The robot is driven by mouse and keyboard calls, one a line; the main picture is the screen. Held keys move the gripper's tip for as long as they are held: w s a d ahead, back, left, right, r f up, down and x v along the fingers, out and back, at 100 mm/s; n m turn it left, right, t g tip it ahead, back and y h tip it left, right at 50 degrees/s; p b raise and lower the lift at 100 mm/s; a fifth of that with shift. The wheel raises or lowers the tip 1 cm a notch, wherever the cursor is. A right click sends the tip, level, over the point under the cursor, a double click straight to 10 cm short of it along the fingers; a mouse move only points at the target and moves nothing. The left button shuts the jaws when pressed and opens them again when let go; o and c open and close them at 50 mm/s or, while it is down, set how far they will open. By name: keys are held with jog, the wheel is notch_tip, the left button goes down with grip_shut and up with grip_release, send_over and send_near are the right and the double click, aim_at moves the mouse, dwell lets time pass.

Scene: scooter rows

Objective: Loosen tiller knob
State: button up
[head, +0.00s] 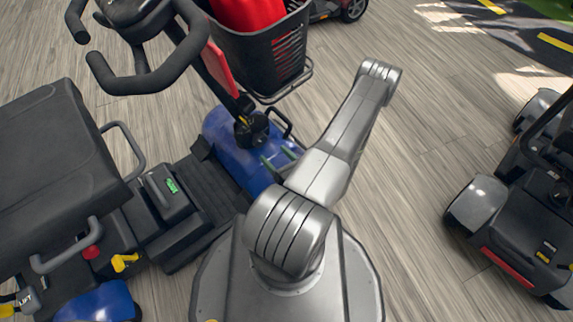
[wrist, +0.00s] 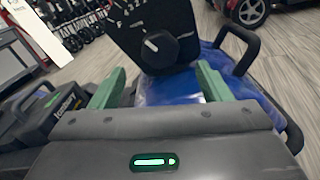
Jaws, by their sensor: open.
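A blue mobility scooter (head: 225,150) with a black tiller stands at the left in the head view. A dark round knob (head: 252,128) sits low on the tiller, above the blue front. In the wrist view a black knob (wrist: 158,48) with a white mark sits on a dark panel with white markings. My gripper (head: 278,160) is close to the tiller base. In the wrist view my gripper (wrist: 158,84) is open, its green fingers apart and empty. The knob appears just beyond and between the fingertips, and I cannot tell the exact gap.
A black basket (head: 263,50) with a red item hangs on the tiller, above the knob. Black handlebars (head: 140,80) and a seat (head: 50,165) are at the left. A second scooter (head: 530,215) stands at the right. The floor between them is clear.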

aim_at(262, 142)
jog(key=shift+p+v, duration=0.45)
jog(key=shift+v, duration=2.2)
jog(key=shift+w+a, duration=0.1)
jog(key=shift+b+x, duration=1.6)
jog(key=shift+x, duration=5.15)
